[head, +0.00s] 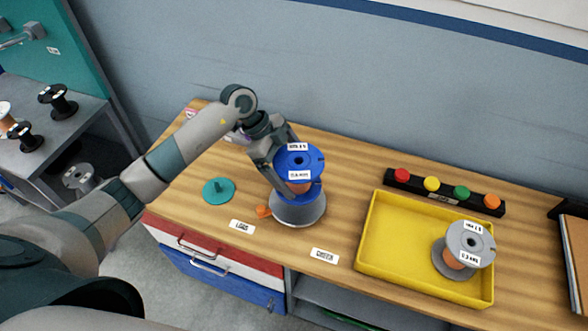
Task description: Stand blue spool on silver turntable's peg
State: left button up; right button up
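The blue spool (312,161), with white labels on top and an orange-brown winding, is upright directly over the silver turntable (299,212). The peg is hidden by the spool. I cannot tell whether the spool's lower flange rests on the turntable or is slightly above it. My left gripper (278,170) is at the spool's left side, pointing down, with its fingers close against it. The fingertips are partly hidden by the spool, so their grip is unclear. My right gripper is not in view.
A teal disc (219,190) with a peg lies left of the turntable, and an orange pointer (264,211) sits beside it. A yellow tray (392,235) holds a grey spool (471,240). A black bar with coloured buttons (445,191) stands behind.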

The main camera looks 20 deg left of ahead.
pick_arm(q)
jog(key=shift+f, duration=0.3)
jog(key=shift+f, duration=0.3)
jog(key=shift+f+b, duration=0.35)
jog(key=shift+f, duration=0.5)
jog(key=shift+p, duration=0.3)
dwell(0.6)
jog(key=shift+f+b, duration=0.35)
jog(key=shift+f, duration=1.15)
jog(key=shift+p, duration=0.4)
dwell(0.7)
jog(key=shift+f+b, duration=0.35)
jog(key=shift+f, duration=0.5)
jog(key=shift+s+f, duration=0.15)
jog(key=shift+f, duration=0.1)
dwell(0.7)
jog(key=o, duration=1.3)
jog(key=shift+f, duration=0.1)
